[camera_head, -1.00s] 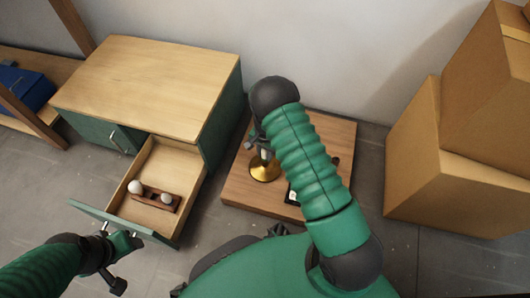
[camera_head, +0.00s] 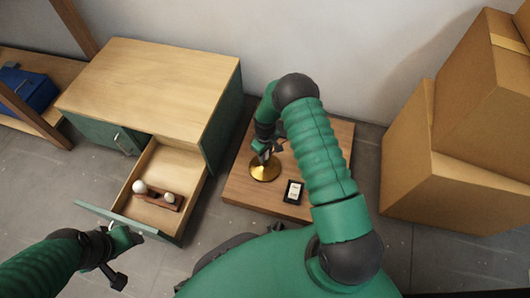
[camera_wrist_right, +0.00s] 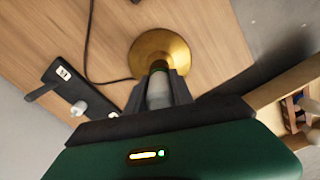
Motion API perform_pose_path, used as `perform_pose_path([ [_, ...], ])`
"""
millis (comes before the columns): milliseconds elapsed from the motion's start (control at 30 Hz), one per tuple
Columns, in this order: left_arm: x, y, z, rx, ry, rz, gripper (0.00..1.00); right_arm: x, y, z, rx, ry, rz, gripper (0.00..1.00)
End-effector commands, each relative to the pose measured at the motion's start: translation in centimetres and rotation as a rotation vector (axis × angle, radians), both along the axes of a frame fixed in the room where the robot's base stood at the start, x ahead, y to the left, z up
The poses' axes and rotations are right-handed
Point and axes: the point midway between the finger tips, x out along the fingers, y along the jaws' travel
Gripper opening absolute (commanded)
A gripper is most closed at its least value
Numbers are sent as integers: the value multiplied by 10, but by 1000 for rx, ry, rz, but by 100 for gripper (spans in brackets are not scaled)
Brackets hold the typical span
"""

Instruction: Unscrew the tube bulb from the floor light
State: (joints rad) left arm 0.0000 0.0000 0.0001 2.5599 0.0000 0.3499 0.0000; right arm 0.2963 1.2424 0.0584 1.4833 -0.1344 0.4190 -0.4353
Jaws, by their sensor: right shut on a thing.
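The floor light has a round brass base (camera_head: 265,167) that stands on a wooden board. In the right wrist view its base (camera_wrist_right: 160,52) shows with a dark socket (camera_wrist_right: 159,67) and the pale tube bulb (camera_wrist_right: 159,92) above it. My right gripper (camera_head: 266,152) is over the lamp, and in the wrist view its fingers (camera_wrist_right: 160,90) are shut on the tube bulb, one on each side. The bulb still lines up with the socket; I cannot tell how far it is threaded. My left gripper (camera_head: 122,258) is near the open drawer's front, its jaws unclear.
A black switch box (camera_wrist_right: 68,82) with a cord lies on the board (camera_head: 238,186). Cardboard boxes (camera_head: 425,165) stand at the right, a cabinet (camera_head: 150,85) at the left.

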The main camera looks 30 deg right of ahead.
Motion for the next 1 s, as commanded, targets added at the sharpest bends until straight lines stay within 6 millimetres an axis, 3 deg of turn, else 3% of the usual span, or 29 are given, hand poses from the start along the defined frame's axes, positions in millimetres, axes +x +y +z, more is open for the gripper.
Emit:
perform_pose_path([
  [267, 0, 0, 0, 0, 0, 0, 56, 1, 0, 0, -1, -3, 30, 0],
  [367, 0, 0, 8, 0, 0, 0, 56, 0, -1, 2, 1, -2, 201, 0],
  [533, 0, 0, 15, 0, 0, 0, 56, 1, -1, 2, 0, -3, 629, 0],
  [633, 0, 0, 15, 0, 0, 0, 56, 2, -1, 1, 0, -4, 716, 0],
  [800, 0, 0, 14, 0, 0, 0, 56, 2, -1, 0, -1, -4, 717, 0],
  [833, 0, 0, 14, 0, 0, 0, 56, 2, -1, 0, -1, -3, 716, 32],
  [1000, 0, 0, 14, 0, 0, 0, 56, 1, -1, 0, -1, -3, 714, 53],
])
